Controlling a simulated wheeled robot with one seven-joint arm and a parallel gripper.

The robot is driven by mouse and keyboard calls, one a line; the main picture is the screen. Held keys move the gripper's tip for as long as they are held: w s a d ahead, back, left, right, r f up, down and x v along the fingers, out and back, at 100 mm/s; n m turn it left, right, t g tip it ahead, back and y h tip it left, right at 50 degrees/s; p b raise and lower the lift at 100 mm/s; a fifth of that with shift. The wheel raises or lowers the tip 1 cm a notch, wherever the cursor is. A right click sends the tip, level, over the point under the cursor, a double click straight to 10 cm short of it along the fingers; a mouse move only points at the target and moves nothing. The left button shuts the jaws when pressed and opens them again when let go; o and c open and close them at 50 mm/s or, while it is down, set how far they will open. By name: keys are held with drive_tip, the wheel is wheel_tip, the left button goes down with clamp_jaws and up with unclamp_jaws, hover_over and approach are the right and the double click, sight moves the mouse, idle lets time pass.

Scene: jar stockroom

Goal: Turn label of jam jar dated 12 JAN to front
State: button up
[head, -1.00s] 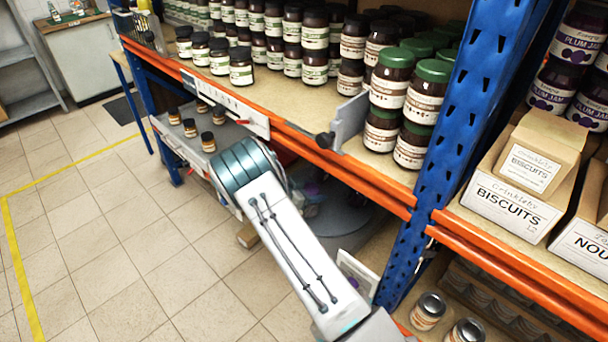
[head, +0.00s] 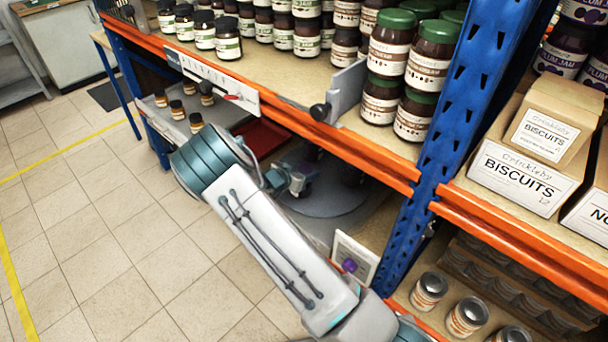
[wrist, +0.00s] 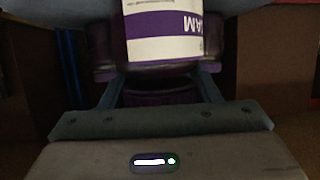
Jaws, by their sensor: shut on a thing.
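A jam jar (wrist: 165,45) with a white and purple label fills the top middle of the wrist view. The letters "AM" show upside down on the label, and no date is legible. My gripper (wrist: 158,72) is shut on this jar, with one finger on each side of it. In the head view my gripper (head: 287,181) is partly visible under the orange-edged shelf, above a grey round plate (head: 325,200).
The shelf edge (head: 290,122) runs close above my gripper. A blue upright (head: 440,140) stands to the right. A framed card (head: 353,262) with a purple spot stands below. Small jars (head: 187,105) stand at left, and lidded jars (head: 468,316) at lower right.

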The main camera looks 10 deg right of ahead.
drive_tip(key=shift+w+f+n+t+y+b, duration=0.15)
drive_tip(key=shift+n+t+y+b, duration=1.3)
drive_tip(key=shift+b, duration=2.85)
drive_tip(key=n+y+b, duration=0.1)
drive_tip(key=b, duration=0.3)
drive_tip(key=n+t+y+b, duration=0.1)
drive_tip(key=n+y+b, duration=0.1)
drive_tip(key=b, duration=0.2)
drive_tip(key=n+t+y+b, duration=0.1)
drive_tip(key=n+y+b, duration=0.1)
drive_tip(key=b, duration=0.3)
drive_tip(key=shift+w+a, duration=0.15)
drive_tip(key=shift+a, duration=0.2)
drive_tip(key=shift+r+n+y+b, duration=0.25)
drive_tip(key=shift+n+b, duration=0.1)
drive_tip(key=shift+b, duration=0.4)
drive_tip(key=shift+f, duration=0.25)
drive_tip(key=o, duration=1.7)
drive_tip(key=shift+c, duration=0.2)
drive_tip(key=shift+f, duration=0.1)
drive_tip(key=p+v, duration=0.5)
drive_tip(key=v, duration=0.9)
